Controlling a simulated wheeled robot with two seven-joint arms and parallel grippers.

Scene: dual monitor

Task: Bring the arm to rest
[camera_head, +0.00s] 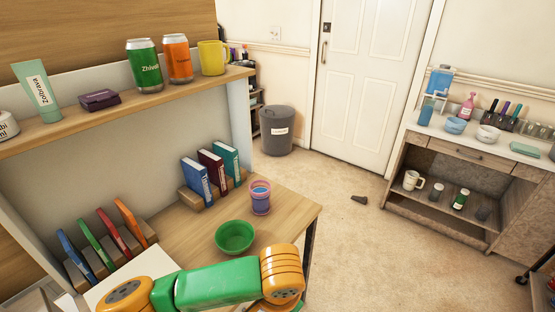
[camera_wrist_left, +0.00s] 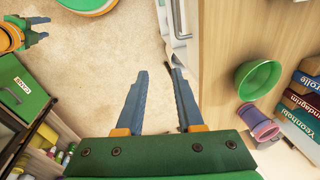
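My green and orange arm (camera_head: 218,284) lies across the bottom of the head view, in front of the desk. Its gripper is not visible there. In the left wrist view my left gripper (camera_wrist_left: 160,71) is open and empty, its two blue-grey fingers apart beside the desk's edge, with floor seen between and beyond them. My right gripper (camera_wrist_left: 38,29) shows at the top left of that view, its two fingers apart with nothing seen between them.
The desk (camera_head: 185,240) holds a green bowl (camera_head: 234,236), a pink-purple cup (camera_head: 260,197) and several books. The shelf above (camera_head: 62,128) bears cans and a yellow mug (camera_head: 212,57).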

